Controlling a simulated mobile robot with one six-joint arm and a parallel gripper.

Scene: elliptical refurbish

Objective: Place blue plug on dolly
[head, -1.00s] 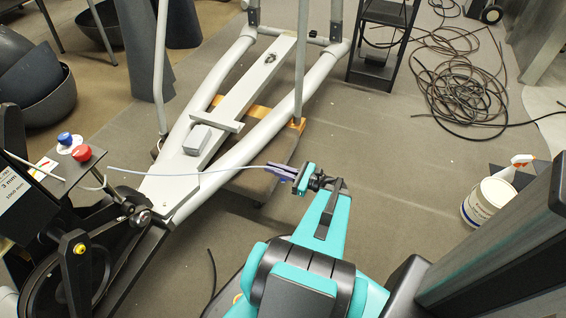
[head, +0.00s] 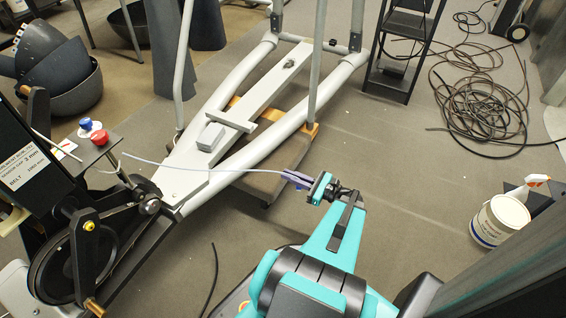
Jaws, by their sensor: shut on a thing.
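My gripper (head: 313,187) is at the middle right of the head view, above the floor, at the right edge of the dolly in the picture. Its jaws are closed on a small blue-purple piece (head: 297,178), which looks like the blue plug. A thin pale cable (head: 215,168) runs from it leftward across the elliptical frame. The jaws hide part of the plug. The dolly (head: 260,185) is a low platform with a dark top and orange wooden ends. It lies under the grey tube frame, which covers much of it. I cannot tell the plug's height above it.
A blue knob (head: 86,124) and a red knob (head: 101,137) sit on a small stand at left. The flywheel (head: 78,262) is front left. A white bucket (head: 500,220) and coiled cables (head: 480,95) are at right.

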